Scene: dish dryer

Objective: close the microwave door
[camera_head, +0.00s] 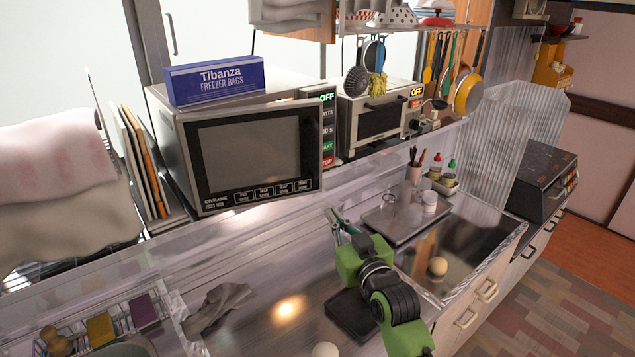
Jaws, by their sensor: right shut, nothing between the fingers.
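The microwave (160,125) stands on the shelf behind the counter, left of the middle. Its dark-framed door (250,155) faces me. The door's right edge stands a little forward of the lit control panel (328,130), so it looks slightly ajar. My right gripper (333,215) is at the end of my green arm, below and to the right of the door's lower right corner. It is shut and empty, and appears apart from the door. My left gripper is not in view.
A blue freezer bag box (215,80) lies on top of the microwave. A toaster oven (375,118) stands close to its right. Boards (140,165) lean at its left. A tray (405,222) and the sink (460,250) are right of my gripper.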

